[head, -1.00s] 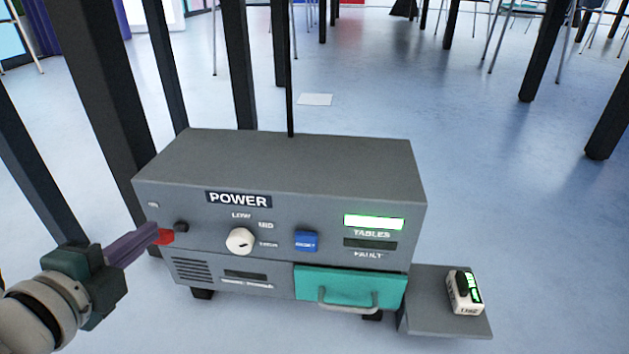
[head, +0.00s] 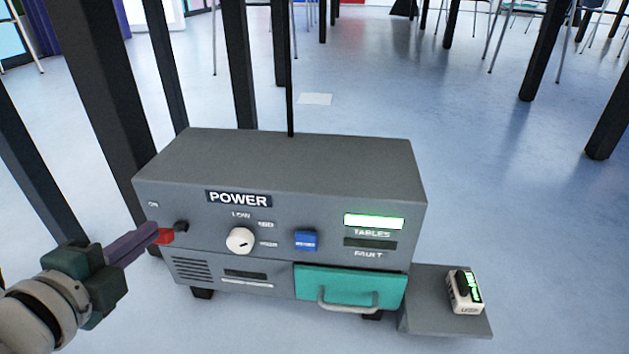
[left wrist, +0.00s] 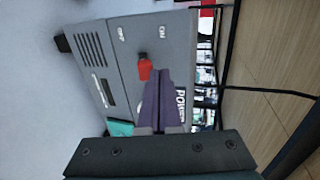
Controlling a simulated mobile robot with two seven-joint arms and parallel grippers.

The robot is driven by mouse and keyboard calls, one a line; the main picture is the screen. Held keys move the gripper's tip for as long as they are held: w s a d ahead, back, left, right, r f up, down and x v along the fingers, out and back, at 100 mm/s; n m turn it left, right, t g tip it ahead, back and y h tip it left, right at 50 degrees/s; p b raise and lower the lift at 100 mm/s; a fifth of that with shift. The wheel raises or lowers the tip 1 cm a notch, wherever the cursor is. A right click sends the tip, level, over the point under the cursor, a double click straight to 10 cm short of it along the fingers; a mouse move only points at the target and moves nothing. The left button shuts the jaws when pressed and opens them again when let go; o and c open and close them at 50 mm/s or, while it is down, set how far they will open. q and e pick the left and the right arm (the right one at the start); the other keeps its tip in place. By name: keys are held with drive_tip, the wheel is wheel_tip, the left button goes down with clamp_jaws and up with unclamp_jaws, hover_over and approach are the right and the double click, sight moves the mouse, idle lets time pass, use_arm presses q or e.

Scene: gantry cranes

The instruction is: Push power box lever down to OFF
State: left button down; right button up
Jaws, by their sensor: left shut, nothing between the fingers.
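The grey power box (head: 270,165) stands in front of me with a POWER label on its face. Its lever has a red handle (head: 165,236) that sticks out from a dark pivot at the left of the front panel. In the left wrist view the red handle (left wrist: 145,69) sits below the ON and OFF labels, with OFF at left and ON at right. My left gripper (head: 150,232) is shut and empty. Its purple fingertips are right at the handle, on its ON side in the wrist view; I cannot tell whether they touch. My right gripper is not in view.
The box also bears a white knob (head: 240,241), a blue button (head: 306,240), a lit green TABLES lamp (head: 374,222) and a teal drawer (head: 350,287). A small white device (head: 464,294) lies on a side shelf (head: 430,318). Dark posts (head: 110,110) stand behind at left.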

use_arm(q)
drive_tip(key=shift+w, duration=0.1)
idle(0.3)
drive_tip(key=shift+w+f, duration=0.1)
drive_tip(key=shift+w, duration=0.1)
idle(0.3)
drive_tip(key=shift+f+b, duration=0.15)
drive_tip(key=shift+b, duration=0.15)
